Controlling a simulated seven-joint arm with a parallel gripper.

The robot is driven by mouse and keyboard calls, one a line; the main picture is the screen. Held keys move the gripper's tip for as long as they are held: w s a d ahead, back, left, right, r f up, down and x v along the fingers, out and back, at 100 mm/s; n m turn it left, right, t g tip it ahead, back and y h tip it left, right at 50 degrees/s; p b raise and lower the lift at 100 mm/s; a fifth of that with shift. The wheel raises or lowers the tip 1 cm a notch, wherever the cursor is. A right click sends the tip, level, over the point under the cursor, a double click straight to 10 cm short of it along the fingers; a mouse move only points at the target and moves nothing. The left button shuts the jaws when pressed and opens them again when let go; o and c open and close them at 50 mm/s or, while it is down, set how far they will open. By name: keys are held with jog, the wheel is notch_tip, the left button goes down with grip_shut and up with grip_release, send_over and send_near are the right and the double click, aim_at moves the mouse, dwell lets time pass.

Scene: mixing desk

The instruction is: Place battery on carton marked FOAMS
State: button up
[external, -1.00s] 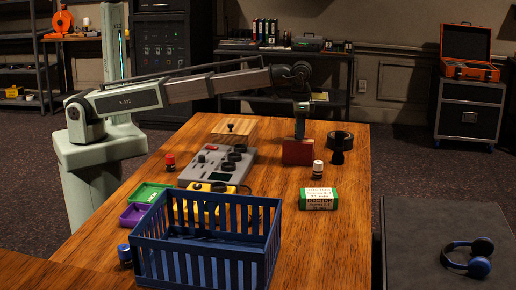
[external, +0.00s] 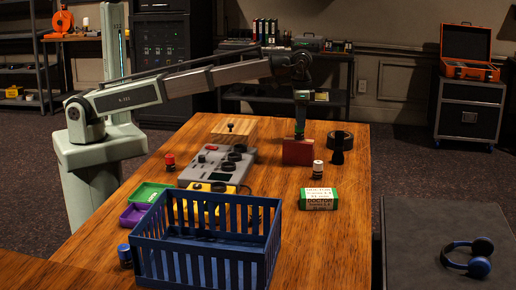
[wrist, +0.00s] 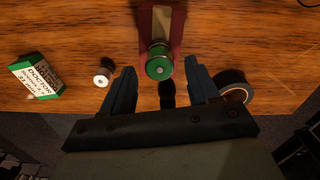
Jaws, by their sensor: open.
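A battery-like cylinder with a green end (wrist: 159,62) stands upright at the red block (wrist: 177,38), between my fingers in the wrist view. The red block also shows in the external view (external: 298,152), below my gripper (external: 300,128).
A white-topped cylinder (external: 318,169) stands between the red block and the carton. A black tape roll (external: 340,140) and a dark upright piece (external: 337,156) are right of the block. A grey mixer (external: 215,165) and blue slatted crate (external: 207,245) stand left. The right front tabletop is clear.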

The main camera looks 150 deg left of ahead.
notch_tip(320, 180, up, 8)
dwell(0.4)
